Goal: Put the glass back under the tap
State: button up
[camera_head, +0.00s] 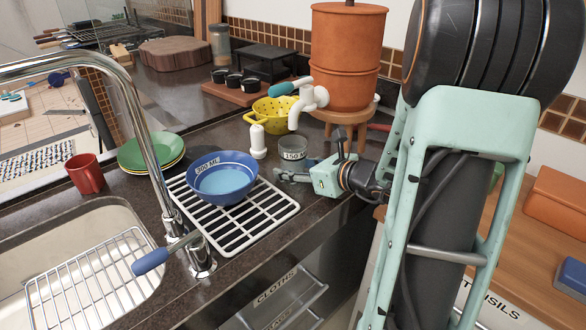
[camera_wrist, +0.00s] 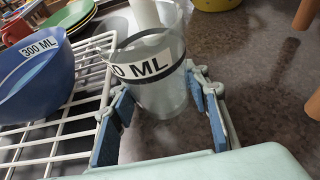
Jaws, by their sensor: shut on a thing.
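A clear glass with a dark band and a "150 ML" label (camera_head: 293,156) is by the counter's right edge, below and in front of the white tap (camera_head: 308,100). The tap sticks out from a terracotta water dispenser (camera_head: 345,60) and has a blue handle. My gripper (camera_head: 290,175) reaches in from the right at the glass. In the wrist view the glass (camera_wrist: 160,95) stands upright between the two blue finger pads of my gripper (camera_wrist: 165,115), which is shut on it. I cannot tell whether the glass base touches the counter.
A blue "300 ML" bowl (camera_head: 222,178) with liquid sits on a white rack (camera_head: 240,228) left of the glass. A white bottle-like object (camera_head: 258,142) and yellow colander (camera_head: 275,112) stand behind. The dispenser rests on a wooden stool (camera_head: 345,117). A chrome faucet (camera_head: 150,135) rises by the sink.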

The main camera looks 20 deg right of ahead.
jog(key=shift+f, duration=0.2)
jog(key=o, duration=1.4)
jog(key=shift+r, duration=0.1)
jog(key=shift+o, duration=0.2)
jog(key=shift+r, duration=0.1)
jog(key=shift+s+d+r, duration=0.1)
jog(key=shift+r, duration=0.1)
jog(key=p+v, duration=0.2)
jog(key=v, duration=0.9)
jog(key=shift+s+d, duration=0.1)
jog(key=shift+s, duration=0.25)
